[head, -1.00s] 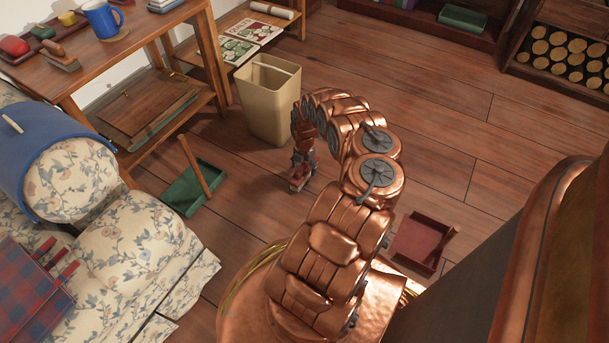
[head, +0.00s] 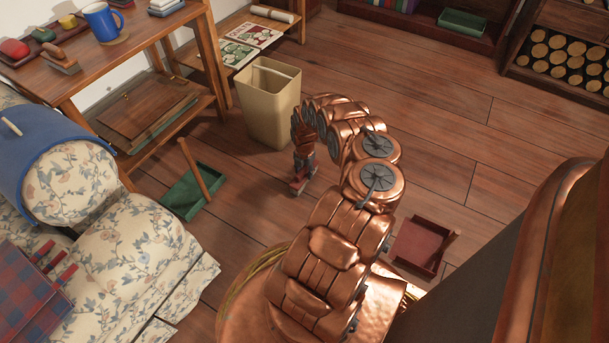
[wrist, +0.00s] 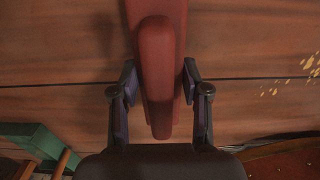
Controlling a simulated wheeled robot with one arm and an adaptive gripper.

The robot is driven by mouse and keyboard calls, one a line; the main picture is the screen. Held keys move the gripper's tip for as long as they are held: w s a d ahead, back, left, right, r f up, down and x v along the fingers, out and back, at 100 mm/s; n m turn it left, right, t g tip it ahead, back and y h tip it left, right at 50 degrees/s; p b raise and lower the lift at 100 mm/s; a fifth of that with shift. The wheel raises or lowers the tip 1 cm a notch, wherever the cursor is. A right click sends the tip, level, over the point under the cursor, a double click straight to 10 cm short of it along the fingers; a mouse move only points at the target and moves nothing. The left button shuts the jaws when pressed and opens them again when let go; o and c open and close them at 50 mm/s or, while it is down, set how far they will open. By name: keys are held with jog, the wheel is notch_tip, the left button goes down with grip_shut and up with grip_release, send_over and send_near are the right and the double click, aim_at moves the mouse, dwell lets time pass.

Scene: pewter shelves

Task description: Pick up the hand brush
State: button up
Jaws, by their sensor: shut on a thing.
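The hand brush (wrist: 157,60) is dark red, with a long rounded handle over a wider, flat red part. In the wrist view it lies between the two fingers of my gripper (wrist: 159,78), which is shut on it. In the head view my gripper (head: 301,176) points down low over the floor, in front of the bin, with a bit of the red brush (head: 299,187) showing at its tips. Most of the brush is hidden there. I cannot tell whether it touches the floor.
A beige bin (head: 268,110) stands just behind my gripper. A green dustpan (head: 190,191) with a wooden handle lies to the left, a red tray (head: 420,244) to the right. Another brush (head: 60,58) is on the side table. Yellow bits (wrist: 300,75) lie on the floor.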

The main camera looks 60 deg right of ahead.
aim_at(305, 168)
jog(key=shift+r, duration=0.1)
notch_tip(305, 168, up, 3)
jog(key=p, duration=0.3)
jog(key=shift+r, duration=0.2)
jog(key=shift+s+a+r, duration=0.2)
jog(key=shift+a, duration=0.05)
jog(key=s+a+p, duration=0.9)
jog(key=s+a, duration=0.2)
jog(key=shift+r, duration=0.45)
